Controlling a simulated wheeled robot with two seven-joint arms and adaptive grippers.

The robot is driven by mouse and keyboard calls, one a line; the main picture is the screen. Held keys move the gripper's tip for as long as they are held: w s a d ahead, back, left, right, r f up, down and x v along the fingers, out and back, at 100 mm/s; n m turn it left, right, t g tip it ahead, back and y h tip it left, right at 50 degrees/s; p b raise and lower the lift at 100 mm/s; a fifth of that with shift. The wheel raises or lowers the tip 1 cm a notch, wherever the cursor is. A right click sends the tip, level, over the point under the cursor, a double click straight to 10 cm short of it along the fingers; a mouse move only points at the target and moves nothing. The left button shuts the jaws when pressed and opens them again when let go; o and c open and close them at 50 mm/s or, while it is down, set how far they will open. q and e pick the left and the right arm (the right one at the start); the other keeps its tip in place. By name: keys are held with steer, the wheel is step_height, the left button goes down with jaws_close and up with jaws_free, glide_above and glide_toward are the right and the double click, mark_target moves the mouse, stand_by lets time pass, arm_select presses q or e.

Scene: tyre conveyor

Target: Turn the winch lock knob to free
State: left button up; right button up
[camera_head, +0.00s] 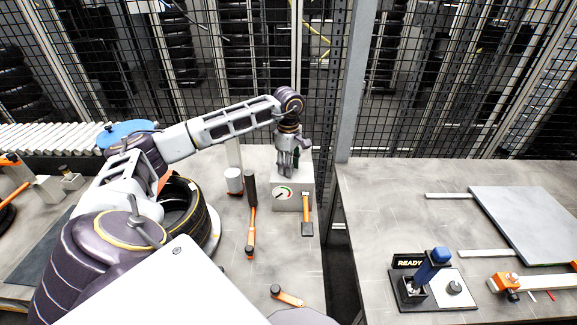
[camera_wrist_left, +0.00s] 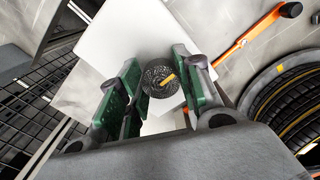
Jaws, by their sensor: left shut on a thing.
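In the head view, my left gripper (camera_head: 287,170) points down onto the top of a light grey box (camera_head: 306,181) and hides the knob. The box has a round gauge (camera_head: 284,192) with a coloured scale on its front. My right gripper is not in view.
Past a gap, the right table (camera_head: 375,210) holds a READY sign (camera_head: 409,263) and a blue-topped lever (camera_head: 440,256).

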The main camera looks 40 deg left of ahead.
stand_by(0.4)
arm_select(q)
steer(key=o, duration=1)
steer(key=shift+r, duration=6)
steer(key=shift+d, duration=0.1)
